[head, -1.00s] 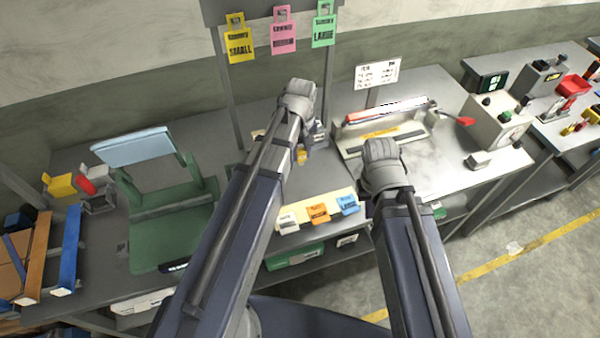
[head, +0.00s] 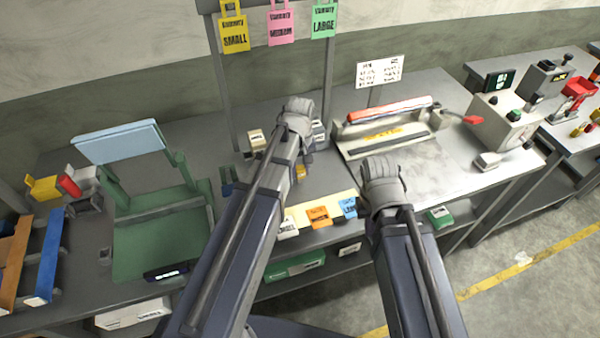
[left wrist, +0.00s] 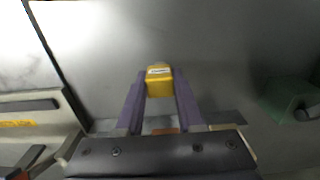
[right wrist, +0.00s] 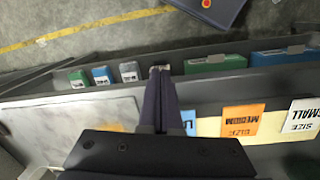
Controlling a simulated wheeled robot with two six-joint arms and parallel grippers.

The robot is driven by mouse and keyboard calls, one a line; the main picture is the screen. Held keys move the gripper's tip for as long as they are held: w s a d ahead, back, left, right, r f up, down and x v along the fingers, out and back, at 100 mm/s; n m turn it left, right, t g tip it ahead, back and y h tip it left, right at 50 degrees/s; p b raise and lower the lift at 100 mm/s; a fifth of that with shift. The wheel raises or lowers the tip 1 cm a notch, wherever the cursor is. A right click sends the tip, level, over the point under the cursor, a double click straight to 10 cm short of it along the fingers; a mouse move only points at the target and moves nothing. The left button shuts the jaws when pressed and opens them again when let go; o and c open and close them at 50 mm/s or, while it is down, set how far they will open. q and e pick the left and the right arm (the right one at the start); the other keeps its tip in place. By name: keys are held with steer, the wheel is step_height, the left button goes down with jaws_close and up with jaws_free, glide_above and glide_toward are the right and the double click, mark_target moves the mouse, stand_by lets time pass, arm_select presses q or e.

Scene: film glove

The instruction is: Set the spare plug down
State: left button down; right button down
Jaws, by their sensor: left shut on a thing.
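The yellow block, which looks like the spare plug (left wrist: 159,81), sits between the fingertips of my left gripper (left wrist: 160,90) in the left wrist view. My left gripper is shut on it. In the head view a bit of yellow (head: 301,172) shows beside my left arm, which hides most of the gripper. Grey bench top lies beyond the plug; whether it touches the bench I cannot tell. My right gripper (right wrist: 160,85) looks shut, its fingers close together, over the bench's front edge by the size cards. Its fingertips are hidden in the head view.
Size cards, including an orange one (head: 318,216), lie on a cream strip at the bench front. A sealer with a red bar (head: 390,111) stands right, a green stand (head: 150,245) left. A cream block (head: 256,139) is behind my left arm. Labelled tags hang above.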

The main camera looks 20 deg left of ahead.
mark_target(300, 168)
arm_select(q)
steer(key=shift+f, duration=0.15)
steer(key=c, duration=0.5)
jaws_free()
steer(key=shift+r, duration=0.25)
step_height(300, 168, up, 12)
steer(key=p, duration=1.2)
steer(key=s+d+m, duration=0.3)
steer(key=s, duration=0.1)
steer(key=s+d+m, duration=0.4)
steer(key=s, duration=0.1)
steer(key=s+d+m+y, duration=0.1)
steer(key=s+d+m, duration=0.2)
steer(key=s, duration=0.2)
steer(key=shift+s+d+m, duration=0.15)
steer(key=shift+d+m, duration=0.1)
steer(key=shift+m, duration=0.05)
